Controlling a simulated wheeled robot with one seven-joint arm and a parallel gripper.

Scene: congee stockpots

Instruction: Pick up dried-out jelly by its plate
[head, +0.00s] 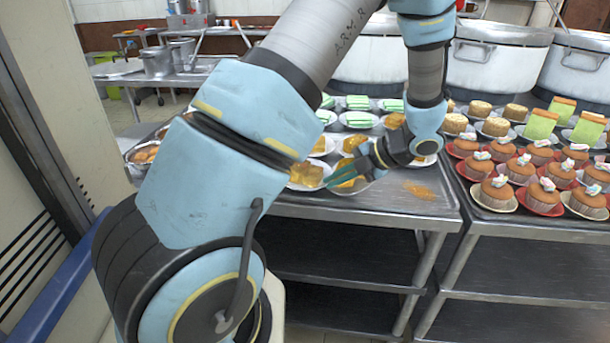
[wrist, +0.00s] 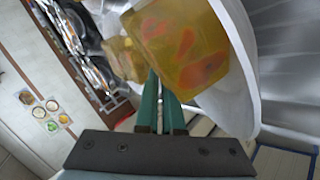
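A white plate (wrist: 243,105) with a block of amber jelly (wrist: 186,45) holding orange-red pieces fills the upper right of the wrist view. In the head view, jelly on a plate (head: 347,187) is by my gripper (head: 335,179) at the front of the steel table. My gripper's green fingers (wrist: 161,98) are close together at the plate's edge, with a thin pale strip between them. They look shut on the plate's rim; the jelly and plate hide part of one finger. Another jelly plate (head: 306,175) is just left. I cannot tell how dry each jelly is.
More jelly plates and plates of green slices (head: 358,119) stand behind on the steel table (head: 400,205). Orange crumbs (head: 420,190) lie right of the gripper. Cupcakes (head: 541,192) crowd the right table. Large stockpots (head: 495,58) stand at the back.

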